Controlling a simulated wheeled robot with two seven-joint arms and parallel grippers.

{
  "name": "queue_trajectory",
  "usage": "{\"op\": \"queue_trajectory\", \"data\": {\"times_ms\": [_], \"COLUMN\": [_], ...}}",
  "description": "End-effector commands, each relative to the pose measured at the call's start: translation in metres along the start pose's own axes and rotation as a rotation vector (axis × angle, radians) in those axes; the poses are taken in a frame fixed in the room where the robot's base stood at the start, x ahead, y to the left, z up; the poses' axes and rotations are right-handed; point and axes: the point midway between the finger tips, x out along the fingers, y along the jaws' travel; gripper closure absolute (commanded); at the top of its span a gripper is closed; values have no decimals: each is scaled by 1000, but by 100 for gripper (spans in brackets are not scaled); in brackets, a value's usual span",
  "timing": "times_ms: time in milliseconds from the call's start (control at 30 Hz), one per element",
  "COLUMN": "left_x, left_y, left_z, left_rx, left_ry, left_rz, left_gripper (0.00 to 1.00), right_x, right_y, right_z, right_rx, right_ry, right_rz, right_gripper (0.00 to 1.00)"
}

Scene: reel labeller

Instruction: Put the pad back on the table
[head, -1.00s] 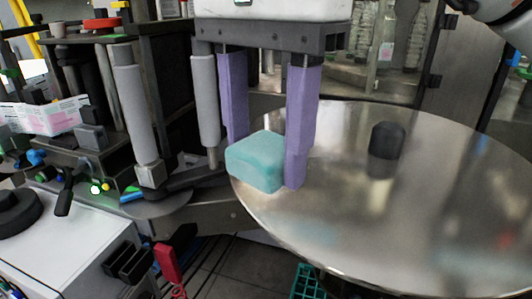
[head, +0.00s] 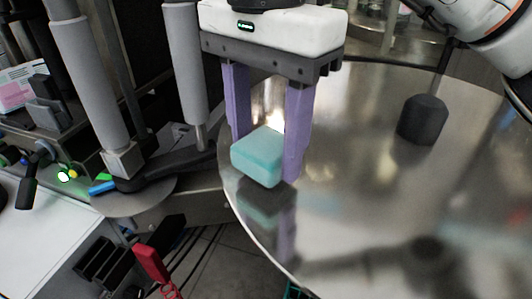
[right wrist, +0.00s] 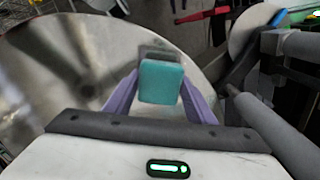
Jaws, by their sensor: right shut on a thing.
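The pad (head: 257,156) is a teal block with rounded edges. My right gripper (head: 268,150), with two purple fingers, is shut on it, one finger on either side. The table (head: 350,200) is a round, shiny metal disc. The pad is at the disc's left rim, with its dark reflection just below it; I cannot tell whether it touches the surface. In the right wrist view the pad (right wrist: 161,82) sits between the fingers, over the disc's edge (right wrist: 40,70). My left gripper is not in view.
A black cylinder (head: 422,120) stands on the disc to the right of my gripper. Grey rollers (head: 92,85) stand at the left, close to the rim. A white-topped cabinet (head: 45,240) and a red-handled item (head: 152,262) are at lower left. The front of the disc is clear.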

Motion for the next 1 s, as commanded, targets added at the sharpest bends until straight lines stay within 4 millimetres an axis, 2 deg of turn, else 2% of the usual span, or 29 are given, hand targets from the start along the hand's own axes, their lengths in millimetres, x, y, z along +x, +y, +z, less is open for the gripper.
{"op": "queue_trajectory", "data": {"times_ms": [33, 133, 500, 533, 600, 867, 1000], "left_x": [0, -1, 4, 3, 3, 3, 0], "left_y": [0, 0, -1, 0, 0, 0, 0], "left_z": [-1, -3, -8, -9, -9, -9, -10], "left_rx": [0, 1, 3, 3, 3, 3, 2], "left_ry": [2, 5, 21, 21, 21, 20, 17], "left_rz": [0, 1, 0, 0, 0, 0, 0], "left_gripper": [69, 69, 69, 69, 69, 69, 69], "right_x": [9, 18, 24, 22, 22, 22, 15], "right_y": [1, 1, 0, 0, 0, 0, 0], "right_z": [-1, 0, 0, 0, 0, 0, 0], "right_rx": [0, 1, 1, 1, 1, 1, 1], "right_ry": [0, -1, 0, 0, 0, 0, 1], "right_rz": [4, 1, 1, 1, 1, 1, 0], "right_gripper": [71, 71, 71, 45, 33, 31, 31]}}
